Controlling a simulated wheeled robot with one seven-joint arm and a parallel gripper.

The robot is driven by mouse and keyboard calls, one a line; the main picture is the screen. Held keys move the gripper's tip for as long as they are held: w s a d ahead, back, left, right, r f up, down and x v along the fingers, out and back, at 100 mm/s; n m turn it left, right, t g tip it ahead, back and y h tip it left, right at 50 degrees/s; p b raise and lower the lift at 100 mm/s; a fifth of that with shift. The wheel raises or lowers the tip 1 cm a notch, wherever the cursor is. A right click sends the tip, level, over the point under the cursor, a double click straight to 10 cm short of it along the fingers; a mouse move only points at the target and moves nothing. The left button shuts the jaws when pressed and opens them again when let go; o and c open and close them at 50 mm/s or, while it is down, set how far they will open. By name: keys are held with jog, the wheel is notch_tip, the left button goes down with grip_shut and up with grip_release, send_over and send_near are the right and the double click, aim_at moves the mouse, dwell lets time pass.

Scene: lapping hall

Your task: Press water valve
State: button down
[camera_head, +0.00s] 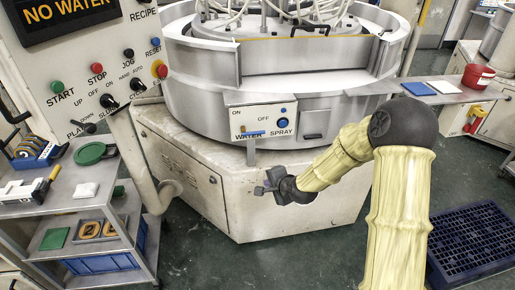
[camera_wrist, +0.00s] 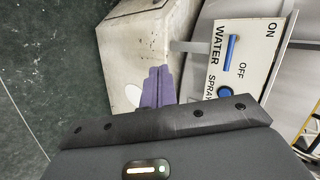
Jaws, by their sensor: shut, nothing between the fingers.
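The water valve is a blue lever (camera_head: 254,133) on a small white panel (camera_head: 264,119) marked ON, OFF, WATER and SPRAY, on the front of the round lapping machine. It lies roughly level along the panel, just above the WATER label. The wrist view shows the blue lever (camera_wrist: 230,52) turned on its side, right of the fingers. My gripper (camera_head: 262,189) is shut and empty, below the panel and apart from it, in front of the machine's pale base. In the wrist view the purple fingers (camera_wrist: 158,87) lie together.
A blue SPRAY button (camera_head: 283,124) sits beside the lever. A control box with a NO WATER display (camera_head: 70,17) stands at left, above a cart with a green disc (camera_head: 92,153). A red tub (camera_head: 478,77) and a dark blue crate (camera_head: 470,240) are at right.

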jog(key=w+a+f+m+t+b, duration=0.1)
jog(key=w+f+m+t+b, duration=0.1)
jog(key=w+m, duration=0.4)
jog(key=w+a+f+m+t+b, duration=0.2)
jog(key=w+m+t, duration=0.5)
jog(key=m, duration=0.9)
notch_tip(320, 180, down, 2)
jog(key=shift+f+t+b, duration=0.1)
jog(key=shift+t+b, duration=0.2)
jog(key=shift+b, duration=0.35)
jog(key=w+a+r+p, duration=0.2)
jog(key=w+a+r, duration=0.1)
jog(key=w, duration=0.7)
jog(key=shift+r+p, duration=0.3)
jog(key=shift+r, duration=0.45)
